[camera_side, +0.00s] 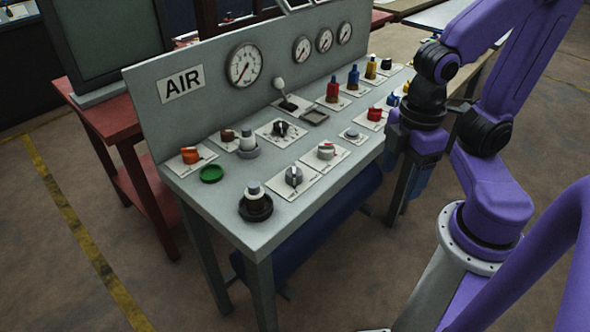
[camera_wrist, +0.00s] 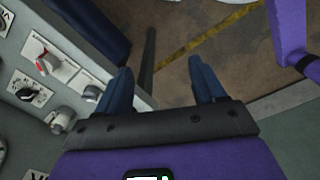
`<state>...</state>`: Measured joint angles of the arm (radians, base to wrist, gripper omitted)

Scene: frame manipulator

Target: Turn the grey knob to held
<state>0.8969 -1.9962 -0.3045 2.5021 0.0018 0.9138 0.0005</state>
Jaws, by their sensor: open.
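The grey knob (camera_side: 294,176) sits on a pale label plate near the front edge of the bench panel. In the wrist view a grey knob (camera_wrist: 92,93) shows at the left, near the panel's edge. The pointer's exact setting is too small to read. My gripper (camera_wrist: 160,66) is open and empty, its two blue fingers apart over the floor beyond the panel's edge. In the side view it hangs to the right of the bench, clear of the knob and partly hidden by my arm.
A light knob with a red mark (camera_side: 326,150) sits beside the grey one. A black knob (camera_side: 280,128) is behind. Coloured fittings crowd the right.

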